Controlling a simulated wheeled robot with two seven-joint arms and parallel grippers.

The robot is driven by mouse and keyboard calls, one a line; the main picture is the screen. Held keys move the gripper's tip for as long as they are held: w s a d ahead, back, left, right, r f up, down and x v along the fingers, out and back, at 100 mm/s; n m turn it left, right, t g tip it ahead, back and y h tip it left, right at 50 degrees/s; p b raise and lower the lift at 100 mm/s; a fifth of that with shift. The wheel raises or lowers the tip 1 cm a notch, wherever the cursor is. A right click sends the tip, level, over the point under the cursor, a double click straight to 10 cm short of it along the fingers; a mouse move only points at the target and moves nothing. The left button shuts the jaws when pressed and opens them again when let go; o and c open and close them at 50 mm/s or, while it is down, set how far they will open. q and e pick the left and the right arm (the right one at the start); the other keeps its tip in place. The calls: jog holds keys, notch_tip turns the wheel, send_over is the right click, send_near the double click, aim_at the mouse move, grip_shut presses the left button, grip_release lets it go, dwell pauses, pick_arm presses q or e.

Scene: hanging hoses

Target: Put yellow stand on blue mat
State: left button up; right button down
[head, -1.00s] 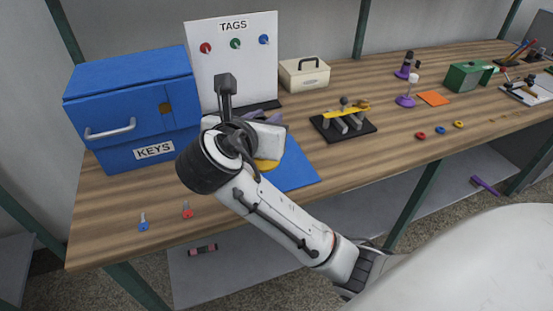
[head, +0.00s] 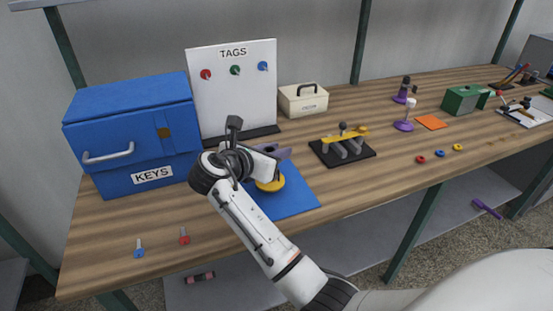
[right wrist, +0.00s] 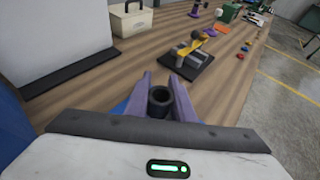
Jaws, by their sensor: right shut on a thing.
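The yellow stand shows in the head view as a round yellow base (head: 271,184) over the blue mat (head: 296,203). I cannot tell whether the base touches the mat. My right gripper (head: 277,153) is above the base, its purple fingers shut on the stand's upper part. In the right wrist view a dark hollow tube top (right wrist: 160,98) sits between the fingers. The mat's left part is hidden behind my right arm, and only a blue sliver of it shows in the right wrist view (right wrist: 121,107). My left gripper is not in view.
The blue KEYS box (head: 130,130) stands left and the TAGS board (head: 233,90) behind. A black base with grey posts (head: 343,150) is right of the mat, near a cream box (head: 303,101).

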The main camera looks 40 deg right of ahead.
jog(key=shift+f, duration=0.95)
jog(key=c, duration=1.5)
grip_release()
jog(key=shift+f, duration=0.2)
jog(key=shift+s+a+r, duration=0.1)
jog(key=shift+a+r, duration=0.2)
jog(key=v, duration=1.1)
jog(key=shift+a, duration=0.1)
